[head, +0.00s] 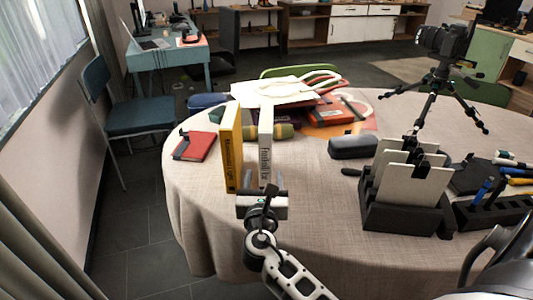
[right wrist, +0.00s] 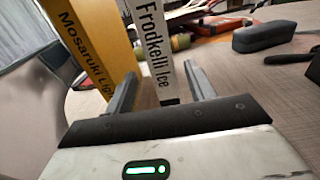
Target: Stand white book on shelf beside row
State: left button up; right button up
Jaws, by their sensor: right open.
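The white book (head: 265,148) stands upright on the round table, its lettered spine facing me. A taller yellow book (head: 232,150) stands upright to its left, with a narrow gap between them. My right gripper (head: 263,184) is open at the near side of the white book. In the right wrist view, the white book's spine (right wrist: 154,45) shows between the spread fingers, and the left finger is in front of the yellow book (right wrist: 92,45). Whether the fingers touch the white book cannot be told. I cannot make out a distinct shelf at the books. My left gripper is not in view.
A black rack (head: 400,217) with several pale panels stands to the right. A dark case (head: 353,146) and a red notebook (head: 194,146) lie on the table (head: 315,220). A bag and orange items lie behind the books. The cloth in front of the rack is clear.

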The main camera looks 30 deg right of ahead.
jog(key=b+x, duration=0.2)
jog(key=x, duration=0.6)
jog(key=shift+d, duration=0.1)
grip_shut()
jog(key=shift+r, duration=0.1)
